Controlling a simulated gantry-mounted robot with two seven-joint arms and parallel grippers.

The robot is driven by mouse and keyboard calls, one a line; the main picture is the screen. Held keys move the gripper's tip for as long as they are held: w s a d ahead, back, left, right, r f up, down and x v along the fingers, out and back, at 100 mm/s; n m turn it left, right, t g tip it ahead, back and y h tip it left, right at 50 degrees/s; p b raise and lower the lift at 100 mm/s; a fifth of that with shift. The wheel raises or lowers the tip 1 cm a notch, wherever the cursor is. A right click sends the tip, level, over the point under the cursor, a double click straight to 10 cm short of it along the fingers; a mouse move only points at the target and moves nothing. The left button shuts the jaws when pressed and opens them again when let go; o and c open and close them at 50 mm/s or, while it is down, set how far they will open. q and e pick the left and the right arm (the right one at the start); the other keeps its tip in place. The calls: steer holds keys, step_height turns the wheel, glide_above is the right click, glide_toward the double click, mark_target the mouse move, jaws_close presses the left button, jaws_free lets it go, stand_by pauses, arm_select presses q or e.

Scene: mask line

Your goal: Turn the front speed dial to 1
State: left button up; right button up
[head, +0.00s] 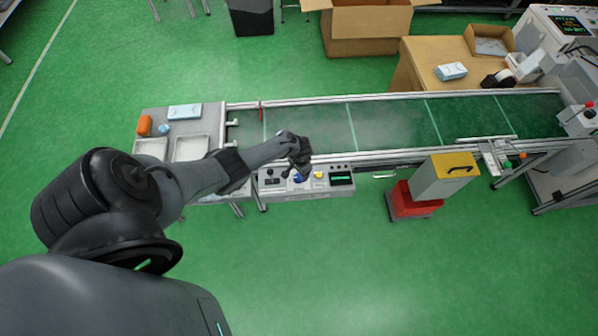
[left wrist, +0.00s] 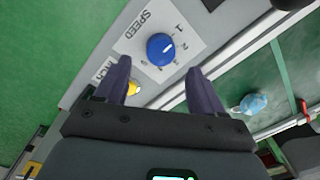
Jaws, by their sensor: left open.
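The blue speed dial (left wrist: 160,49) sits on a white label reading SPEED (left wrist: 143,24), with small numbers around it. Its white mark points to the right and slightly up in the left wrist view; I cannot tell exactly which number it meets. My left gripper (left wrist: 158,70) is open, with its dark fingers apart on either side of the dial in that view, and holds nothing. In the head view my left gripper (head: 299,168) is over the front control panel (head: 285,193) and partly hides the dial (head: 298,178). My right gripper is not in view.
On the panel, a yellow button (head: 318,174) and a green display (head: 341,178) are right of the dial. The conveyor (head: 385,125) runs behind it. White trays (head: 190,148) stand left. A yellow-lidded box (head: 440,178) on a red base stands right. Green floor in front is clear.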

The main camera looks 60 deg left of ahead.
mark_target(300, 178)
arm_select(q)
step_height(300, 178, up, 6)
steer(key=p, duration=0.2)
steer(key=shift+d+p, duration=0.15)
steer(key=shift+p, duration=0.2)
